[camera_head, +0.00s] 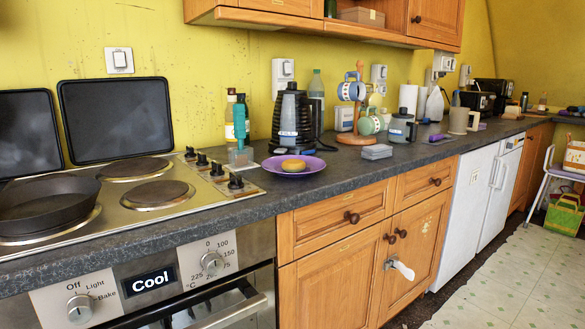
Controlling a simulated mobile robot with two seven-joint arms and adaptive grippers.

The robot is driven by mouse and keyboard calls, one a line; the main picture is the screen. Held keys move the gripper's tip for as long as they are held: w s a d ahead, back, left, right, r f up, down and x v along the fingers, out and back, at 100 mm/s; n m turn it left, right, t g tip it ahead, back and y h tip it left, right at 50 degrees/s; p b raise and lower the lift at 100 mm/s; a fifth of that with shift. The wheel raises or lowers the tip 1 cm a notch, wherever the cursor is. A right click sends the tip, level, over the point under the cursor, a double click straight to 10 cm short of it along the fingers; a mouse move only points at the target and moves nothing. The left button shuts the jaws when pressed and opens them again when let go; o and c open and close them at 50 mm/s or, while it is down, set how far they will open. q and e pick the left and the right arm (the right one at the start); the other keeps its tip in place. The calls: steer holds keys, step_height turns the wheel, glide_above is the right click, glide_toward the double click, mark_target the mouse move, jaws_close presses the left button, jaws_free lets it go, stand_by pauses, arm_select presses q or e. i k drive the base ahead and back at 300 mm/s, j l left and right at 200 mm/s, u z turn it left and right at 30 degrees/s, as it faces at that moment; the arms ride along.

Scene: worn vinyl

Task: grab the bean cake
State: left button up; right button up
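A small round golden-brown cake, which looks like the bean cake (293,165), lies on a purple plate (313,165). Neither of my grippers shows in the head view.
A black kettle (293,118) stands right behind the plate, with bottles (240,118) behind left. A grey box (377,152) lies to the right near a mug tree (358,110). A frying pan (45,200) sits on the stove (150,215). Floor is clear at lower right.

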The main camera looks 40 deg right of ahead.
mark_target(290, 166)
steer(key=i+l+z, duration=0.1)
steer(key=l, duration=0.35)
steer(key=i+l, duration=0.15)
steer(key=l, duration=0.25)
steer(key=i+l+z, duration=0.15)
steer(key=l, duration=0.3)
